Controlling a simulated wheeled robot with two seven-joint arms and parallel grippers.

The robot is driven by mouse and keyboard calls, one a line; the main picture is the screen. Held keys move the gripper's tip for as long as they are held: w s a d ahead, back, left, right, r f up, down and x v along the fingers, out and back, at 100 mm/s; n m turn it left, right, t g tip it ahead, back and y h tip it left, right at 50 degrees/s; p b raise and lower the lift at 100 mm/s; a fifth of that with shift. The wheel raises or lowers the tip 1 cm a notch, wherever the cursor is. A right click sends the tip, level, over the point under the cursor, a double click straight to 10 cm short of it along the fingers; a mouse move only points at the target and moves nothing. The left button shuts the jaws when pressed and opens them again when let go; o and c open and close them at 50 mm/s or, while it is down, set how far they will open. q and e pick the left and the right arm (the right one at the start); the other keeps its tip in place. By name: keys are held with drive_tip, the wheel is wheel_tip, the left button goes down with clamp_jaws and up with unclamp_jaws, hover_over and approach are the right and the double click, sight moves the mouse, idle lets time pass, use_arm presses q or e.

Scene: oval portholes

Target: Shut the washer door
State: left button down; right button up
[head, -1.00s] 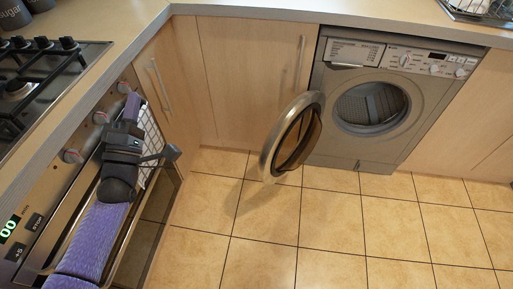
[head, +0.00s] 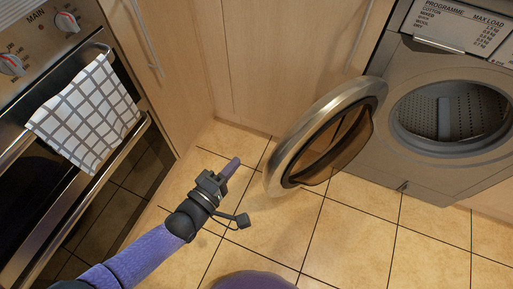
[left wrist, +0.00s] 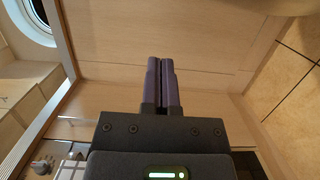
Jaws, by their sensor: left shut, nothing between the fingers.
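The grey washer (head: 420,160) stands at the right in the head view. Its round door (head: 290,150), with a silver rim and dark glass, stands swung wide open to the left of the drum opening (head: 445,118). My left gripper (head: 232,166) is shut and empty, over the floor to the left of the door and apart from it. In the left wrist view the two purple fingers (left wrist: 161,82) lie together with nothing between them. The washer door is not clearly identifiable there. My right gripper is not in view.
An oven (head: 60,100) with a checked towel (head: 85,112) on its rail stands at the left. Wooden cupboard doors (head: 265,60) with handles line the back. The tiled floor (head: 340,225) in front of the washer is clear.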

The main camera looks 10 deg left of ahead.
use_arm(q)
drive_tip(key=b+x, duration=0.4)
drive_tip(key=x, duration=0.5)
drive_tip(key=shift+s+d+r+p, duration=0.1)
drive_tip(key=shift+s+d+p, duration=0.1)
drive_tip(key=shift+s+d, duration=0.55)
drive_tip(key=shift+s+d+r+p, duration=0.15)
drive_tip(key=shift+s+d, duration=0.3)
drive_tip(key=shift+s, duration=0.5)
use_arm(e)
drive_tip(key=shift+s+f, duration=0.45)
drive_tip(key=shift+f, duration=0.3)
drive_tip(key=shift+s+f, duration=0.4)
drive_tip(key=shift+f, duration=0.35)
use_arm(q)
drive_tip(key=shift+f, duration=0.1)
